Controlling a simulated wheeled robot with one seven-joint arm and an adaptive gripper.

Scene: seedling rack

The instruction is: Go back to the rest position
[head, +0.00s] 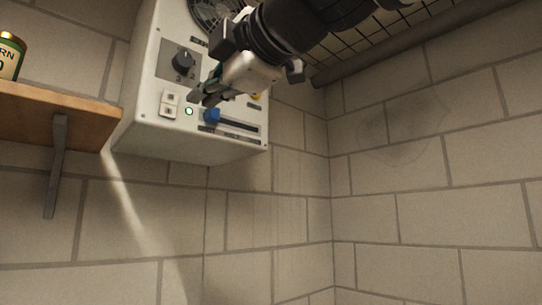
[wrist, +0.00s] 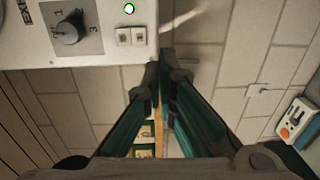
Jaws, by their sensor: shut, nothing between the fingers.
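My gripper (head: 205,96) is shut and empty, with its fingertips in front of the white control box (head: 150,110) on the wall. In the wrist view, the fingertips of my gripper (wrist: 167,78) are together, just below the edge of the box (wrist: 110,52). The box carries a dark dial (head: 183,62), a pair of white rocker switches (head: 169,103), a small lit green lamp (head: 189,111) and a slider with a blue knob (head: 212,116). A yellow part at the right is mostly hidden behind my gripper. I cannot tell whether the fingertips touch the box.
A wooden shelf (head: 60,112) on a metal bracket (head: 56,165) is at the left, with a green labelled jar (head: 10,58) on it. A fan grille (head: 208,14) is at the box's top. The brick wall below is clear. Another panel with an orange switch (wrist: 297,116) shows in the wrist view.

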